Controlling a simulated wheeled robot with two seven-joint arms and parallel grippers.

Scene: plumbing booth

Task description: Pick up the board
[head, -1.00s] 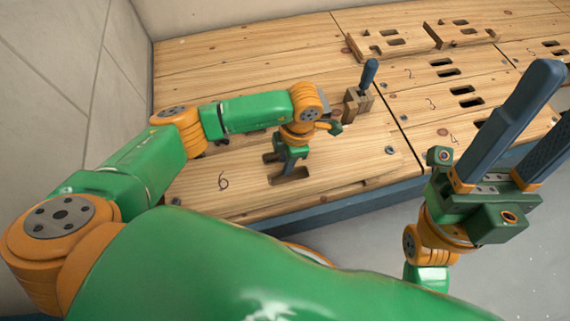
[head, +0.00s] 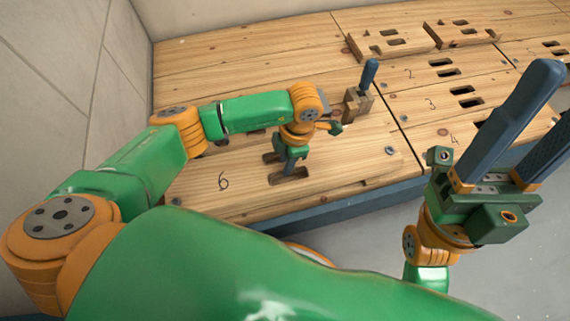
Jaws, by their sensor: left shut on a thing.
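The board marked 6 (head: 215,200) is a light wooden plank in the front left of the head view, with dark hand slots near its middle. My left gripper (head: 289,168) reaches down into these slots and is shut on the board between them. Its fingertips are partly hidden in the slots. My arm hides part of the board's far side. The board's front edge appears slightly above the blue frame. My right gripper (head: 557,100) is at the right, pointing up, with its two long dark fingers apart and nothing visible between them.
Boards marked 2 (head: 425,78), 3 (head: 447,103) and 4 (head: 470,138) lie to the right. A blue-handled tool in a wooden block (head: 358,104) stands behind my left gripper. Slotted wooden pieces (head: 385,43) lie at the back. Grey floor (head: 370,240) is clear in front.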

